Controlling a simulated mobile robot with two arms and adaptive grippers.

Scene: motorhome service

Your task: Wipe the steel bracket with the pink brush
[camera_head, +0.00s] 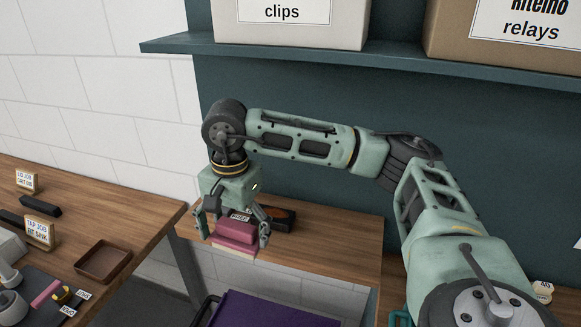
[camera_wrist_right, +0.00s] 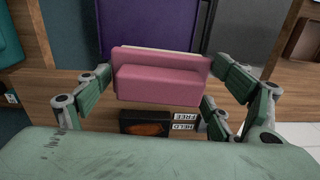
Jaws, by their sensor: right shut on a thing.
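The pink brush (camera_head: 234,235) is a pink block with a pale cream layer along its lower side. My right gripper (camera_head: 232,226) is shut on it and holds it over the front of the wooden counter in the middle. In the right wrist view the brush (camera_wrist_right: 160,80) sits between the two green finger pads. I cannot make out a steel bracket for certain in either view. My left gripper is not in view.
A black case with an orange-brown thing (camera_head: 283,218) and small labels lies on the middle counter (camera_head: 340,230). A purple surface (camera_head: 270,310) is below. The left table holds a brown tray (camera_head: 103,262), signs and grey parts. A shelf (camera_head: 390,58) with boxes runs above.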

